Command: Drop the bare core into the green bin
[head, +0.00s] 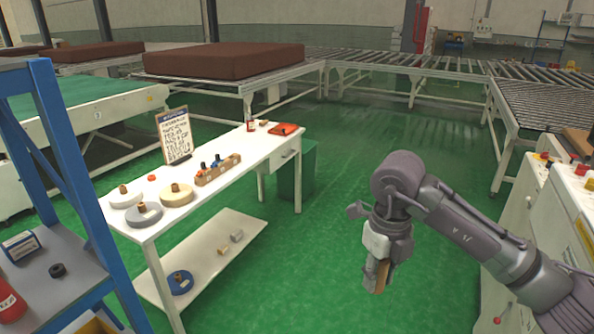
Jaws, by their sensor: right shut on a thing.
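My right gripper (377,282) hangs in the right half of the head view, pointing down over the open green floor. It is shut on a small brown piece, which looks like the bare core (383,274); the fingers hide much of it. The green bin (298,172) stands on the floor beside the right end of the white table, to the left of and farther away than my right gripper. Its inside cannot be made out from here. My left gripper is not in view.
The white table (222,184) holds several rolls, a small rack (217,170) and a sign board (174,136). A blue shelf (66,150) is at the left, a control cabinet (562,235) at the right. The floor between table and arm is clear.

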